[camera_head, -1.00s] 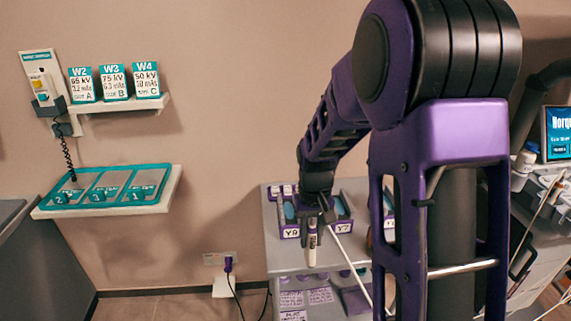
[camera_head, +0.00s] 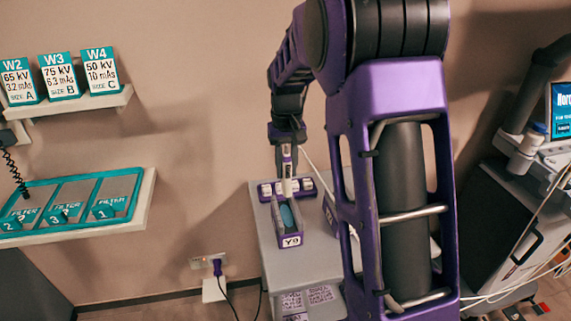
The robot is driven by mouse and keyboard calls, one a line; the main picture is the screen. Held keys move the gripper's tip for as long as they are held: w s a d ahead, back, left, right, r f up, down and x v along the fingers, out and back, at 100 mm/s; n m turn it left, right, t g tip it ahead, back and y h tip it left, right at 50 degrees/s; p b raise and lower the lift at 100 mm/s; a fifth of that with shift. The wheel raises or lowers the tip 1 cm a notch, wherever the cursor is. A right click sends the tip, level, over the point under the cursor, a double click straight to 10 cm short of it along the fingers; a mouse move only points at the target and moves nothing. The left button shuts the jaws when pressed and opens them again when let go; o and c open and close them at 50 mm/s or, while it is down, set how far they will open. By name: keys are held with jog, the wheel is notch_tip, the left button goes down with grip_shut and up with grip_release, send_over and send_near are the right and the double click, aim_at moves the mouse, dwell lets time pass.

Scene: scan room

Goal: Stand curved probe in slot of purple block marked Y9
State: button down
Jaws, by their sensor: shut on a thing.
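My gripper (camera_head: 287,143) is shut on the curved probe (camera_head: 287,175), a white, upright, slim body with a dark label. The probe hangs over the cart top, and a white cable runs from near the gripper down to the right. The purple block marked Y9 (camera_head: 291,241) stands on the cart top, with a blue-grey inside and its label facing me. The probe's lower end appears just behind or above the far end of this block. I cannot tell whether they touch.
A purple rack (camera_head: 267,191) with white pieces lies behind the Y9 block. Another purple block (camera_head: 329,212) is mostly hidden by my arm. The grey cart top (camera_head: 265,232) is bare left of Y9. A wall shelf (camera_head: 140,205) holds filter trays at left.

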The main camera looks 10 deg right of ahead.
aim_at(287, 182)
jog(key=shift+f+b, duration=1.8)
jog(key=shift+f, duration=0.5)
jog(key=shift+f+b, duration=0.7)
jog(key=shift+f, duration=0.85)
jog(key=shift+f, duration=0.35)
jog(key=c, duration=0.6)
grip_release()
notch_tip(287, 182, up, 17)
jog(key=p, duration=0.3)
jog(key=shift+r, duration=0.2)
jog(key=shift+a, duration=0.1)
